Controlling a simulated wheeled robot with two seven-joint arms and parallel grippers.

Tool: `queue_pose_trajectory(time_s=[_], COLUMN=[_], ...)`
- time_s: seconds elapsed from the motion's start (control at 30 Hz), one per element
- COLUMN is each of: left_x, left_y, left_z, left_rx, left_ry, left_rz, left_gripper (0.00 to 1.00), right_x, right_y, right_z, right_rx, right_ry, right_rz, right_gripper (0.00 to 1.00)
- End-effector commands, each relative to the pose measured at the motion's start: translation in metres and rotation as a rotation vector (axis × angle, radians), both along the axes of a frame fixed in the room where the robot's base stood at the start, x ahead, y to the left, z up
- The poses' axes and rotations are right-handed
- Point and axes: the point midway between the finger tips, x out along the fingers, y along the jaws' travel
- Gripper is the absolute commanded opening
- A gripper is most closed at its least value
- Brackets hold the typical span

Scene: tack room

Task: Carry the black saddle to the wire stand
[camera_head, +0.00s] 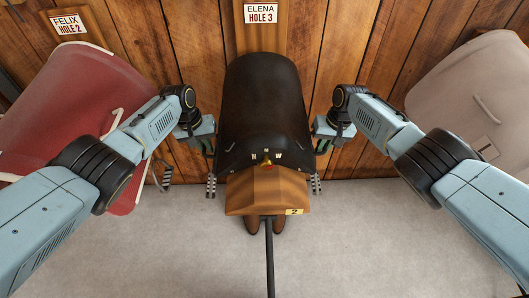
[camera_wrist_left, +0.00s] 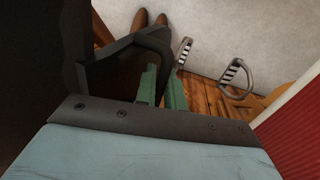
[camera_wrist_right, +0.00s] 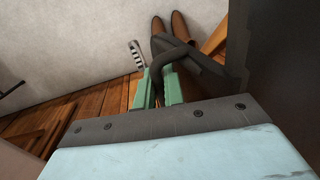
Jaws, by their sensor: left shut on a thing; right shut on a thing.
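The black saddle (camera_head: 265,95) sits in the middle of the head view, below the "ELENA HOLE 3" sign and directly behind a wooden block marked 2. My left gripper (camera_head: 210,146) is at the saddle's left side, and my right gripper (camera_head: 321,146) is at its right side. In the left wrist view, the green fingers (camera_wrist_left: 160,90) are shut at a dark handle-like loop (camera_wrist_left: 125,52) on the saddle. In the right wrist view, the green fingers (camera_wrist_right: 159,88) are shut at a similar dark loop (camera_wrist_right: 172,60). I cannot make out a wire stand.
The wooden block (camera_head: 265,190) has a dark rod (camera_head: 269,262) in front. Brown boots (camera_head: 251,226) stand on the grey floor (camera_head: 180,240) below. The plank wall (camera_head: 150,40) is behind.

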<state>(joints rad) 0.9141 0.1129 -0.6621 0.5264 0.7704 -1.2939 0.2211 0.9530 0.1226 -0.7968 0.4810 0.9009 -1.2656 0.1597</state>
Motion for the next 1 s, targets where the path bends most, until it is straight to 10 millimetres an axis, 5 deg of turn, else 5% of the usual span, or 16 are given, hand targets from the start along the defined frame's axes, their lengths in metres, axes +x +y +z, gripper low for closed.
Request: queue_pose_trajectory(time_s=[0.47, 1.0], left_x=[0.002, 0.002], left_y=[-0.002, -0.002], left_z=[0.009, 0.045], left_rx=[-0.004, -0.004], left_ry=[-0.005, -0.007], left_rz=[-0.001, -0.002], left_gripper=[0.0, 0.0], right_x=[0.002, 0.003], right_y=[0.002, 0.002], right_z=[0.01, 0.045], right_rx=[0.004, 0.004], right_ry=[-0.006, -0.007], right_rz=[0.001, 0.002], right_gripper=[0.0, 0.0])
